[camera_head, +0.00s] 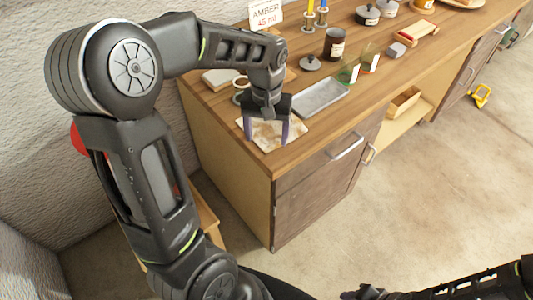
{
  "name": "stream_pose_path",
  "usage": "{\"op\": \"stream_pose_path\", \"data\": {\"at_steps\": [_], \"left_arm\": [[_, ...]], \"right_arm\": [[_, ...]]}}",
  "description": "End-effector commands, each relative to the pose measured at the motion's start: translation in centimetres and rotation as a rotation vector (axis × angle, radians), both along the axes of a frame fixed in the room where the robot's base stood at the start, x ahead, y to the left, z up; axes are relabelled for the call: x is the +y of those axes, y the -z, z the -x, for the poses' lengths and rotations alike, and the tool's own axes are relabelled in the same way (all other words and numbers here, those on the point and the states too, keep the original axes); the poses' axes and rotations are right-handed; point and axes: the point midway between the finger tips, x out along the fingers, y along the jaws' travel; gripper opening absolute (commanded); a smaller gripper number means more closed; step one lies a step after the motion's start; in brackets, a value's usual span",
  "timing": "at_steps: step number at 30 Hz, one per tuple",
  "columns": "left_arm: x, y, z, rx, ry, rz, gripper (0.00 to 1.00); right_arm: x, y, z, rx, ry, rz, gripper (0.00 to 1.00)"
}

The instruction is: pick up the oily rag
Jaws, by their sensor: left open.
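The oily rag (268,136) looks like a flat, whitish cloth with brown stains, lying on the wooden bench top near its front left corner. My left gripper (266,134) points down over the rag, with its two purple fingers apart and the stained cloth showing between them. I cannot tell whether the fingertips touch the cloth. The gripper body hides the rag's back part. My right gripper (362,293) shows only partly at the bottom edge, low and away from the bench, and its fingers are not clear.
A grey metal tray (320,97) lies just right of the rag. Green glasses (349,72), a dark jar (334,43) and a dark lid (310,62) stand behind it. An "AMBER 45 ml" sign (266,17) is at the back. The bench's front edge is close to the rag.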

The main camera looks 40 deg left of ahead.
Motion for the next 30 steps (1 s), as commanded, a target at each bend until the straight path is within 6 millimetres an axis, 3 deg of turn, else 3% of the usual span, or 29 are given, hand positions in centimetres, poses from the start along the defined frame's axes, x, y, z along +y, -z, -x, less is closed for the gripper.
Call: {"op": "stream_pose_path", "data": {"at_steps": [1,7,26,30], "left_arm": [[0.0,1.2,0.0,0.001,0.0,0.0,0.73],[0.0,2.5,0.0,0.002,0.0,0.0,0.73],[0.0,3.1,0.0,0.001,0.0,0.0,0.73],[0.0,2.9,0.0,0.001,0.0,0.0,0.67]], "right_arm": [[0.0,0.9,0.0,0.0,0.0,0.0,0.36],[0.0,1.8,0.0,-0.001,0.0,0.0,0.36],[0.0,2.2,0.0,-0.002,0.001,0.001,0.36],[0.0,2.1,0.0,-0.002,0.001,0.001,0.36]]}}
